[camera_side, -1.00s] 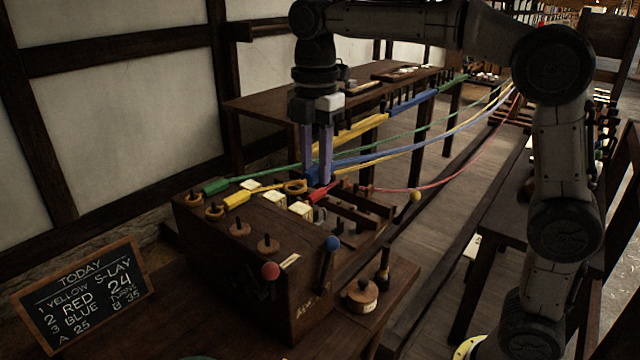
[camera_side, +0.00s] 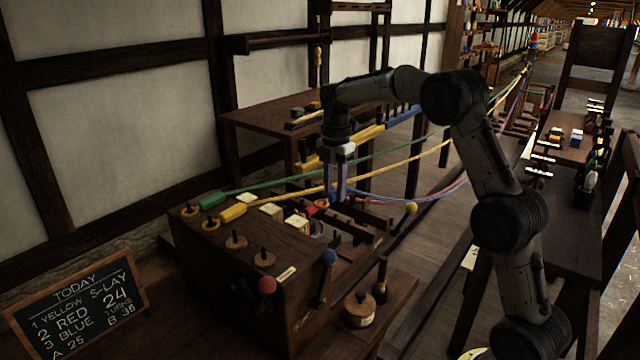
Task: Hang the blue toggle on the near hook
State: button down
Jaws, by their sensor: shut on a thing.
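My gripper (camera_side: 338,198) is pointed down just behind the dark wooden block (camera_side: 225,262), low beside the red toggle (camera_side: 316,206). Its fingers are shut on the blue toggle, which is mostly hidden by them. A blue rope (camera_side: 400,199) runs from there to the right, sagging close to a red rope. On the block's top, a green toggle (camera_side: 212,200) and a yellow toggle (camera_side: 233,212) lie by hooks at the far left. Two bare hooks stand on round wooden discs: one in the middle (camera_side: 236,241) and the near hook (camera_side: 263,258).
Pale labelled cubes (camera_side: 271,209) sit along the block's back edge. A red-knobbed lever (camera_side: 267,285) and a blue-knobbed lever (camera_side: 329,257) stand at its front. A lidded wooden pot (camera_side: 360,308) is at right. Green and yellow ropes stretch past my gripper.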

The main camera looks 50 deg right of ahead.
notch_tip(320, 180, down, 6)
jog(key=shift+d+f, duration=0.15)
jog(key=shift+f, duration=0.1)
dwell(1.1)
jog(key=shift+f, duration=0.15)
dwell(0.6)
jog(key=c, duration=0.5)
grip_release()
jog(key=shift+c, duration=0.2)
jog(key=shift+r, duration=4)
